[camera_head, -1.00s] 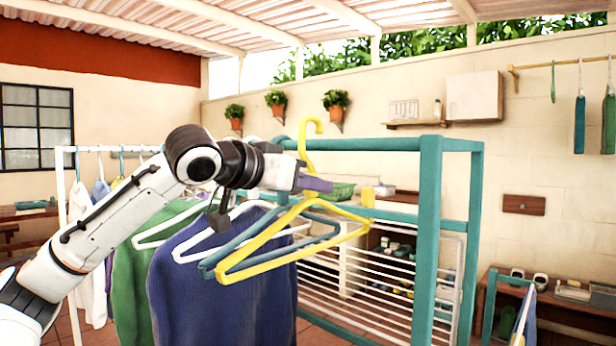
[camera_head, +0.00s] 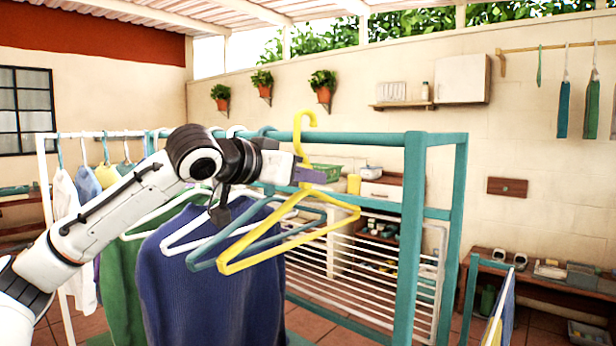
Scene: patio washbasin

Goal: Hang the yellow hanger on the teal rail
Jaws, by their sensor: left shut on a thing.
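The yellow hanger (camera_head: 342,212) is held up near the middle, with its hook at the top and its body hanging tilted below. My left gripper (camera_head: 310,176) is shut on it just below the hook. The teal rail (camera_head: 365,139) runs across at the top of a teal frame. The hook overlaps the rail in the picture, its curve rising above it; I cannot tell whether it is around the rail or in front of it. The hanger's body overlaps a blue-grey hanger (camera_head: 207,265) to its left. My right gripper is not in view.
A blue sweater (camera_head: 205,300) and a green garment (camera_head: 122,270) hang on hangers close to the left of the yellow one. The teal post (camera_head: 411,240) stands to its right. The rail between hook and post is clear. A white drying rack (camera_head: 370,285) stands behind.

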